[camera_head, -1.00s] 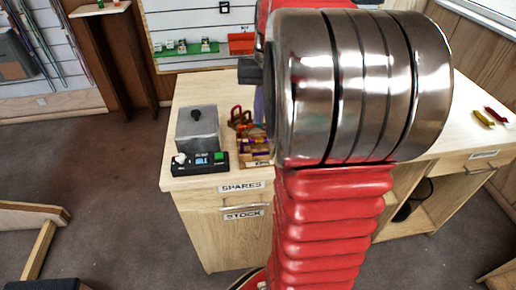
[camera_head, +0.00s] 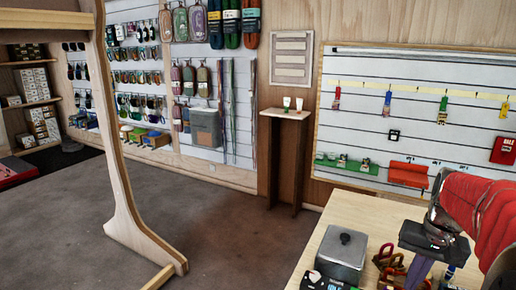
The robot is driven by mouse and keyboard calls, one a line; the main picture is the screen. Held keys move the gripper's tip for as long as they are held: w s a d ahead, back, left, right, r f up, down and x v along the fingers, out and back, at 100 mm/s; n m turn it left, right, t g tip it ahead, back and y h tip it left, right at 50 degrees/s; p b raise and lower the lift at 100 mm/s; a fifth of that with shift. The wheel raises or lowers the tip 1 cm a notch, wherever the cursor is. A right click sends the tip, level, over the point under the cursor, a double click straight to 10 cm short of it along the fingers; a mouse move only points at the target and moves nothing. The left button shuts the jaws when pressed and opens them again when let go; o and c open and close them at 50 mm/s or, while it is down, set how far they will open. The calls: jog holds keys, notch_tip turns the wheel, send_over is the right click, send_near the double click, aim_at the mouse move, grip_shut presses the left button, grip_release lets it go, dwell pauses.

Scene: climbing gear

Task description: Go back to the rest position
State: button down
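My arm shows at the right edge, with a red ribbed sleeve and a shiny metal joint. My gripper (camera_head: 420,268) hangs below its dark body, pointing down over the wooden counter (camera_head: 345,212). A purple, upright piece shows beneath the dark body. I cannot tell whether it is a finger or something held. The fingertips are not clear, so open or shut cannot be told.
A grey metal box with a black knob (camera_head: 341,255) stands on the counter, left of several brown and red items (camera_head: 389,257). A wooden frame (camera_head: 126,180) stands at left. A narrow stand (camera_head: 284,160) is by the wall. Carpet between is clear.

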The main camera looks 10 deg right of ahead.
jog(key=s+a+r+n+t, duration=0.1)
jog(key=s+a+n+t, duration=0.1)
jog(key=a, duration=1.1)
jog(key=s+a+r+n+t, duration=0.1)
jog(key=s+a+n, duration=0.4)
jog(key=a, duration=0.7)
jog(key=shift+s+a+t, duration=0.4)
jog(key=shift+s+t, duration=0.3)
jog(key=shift+s, duration=0.2)
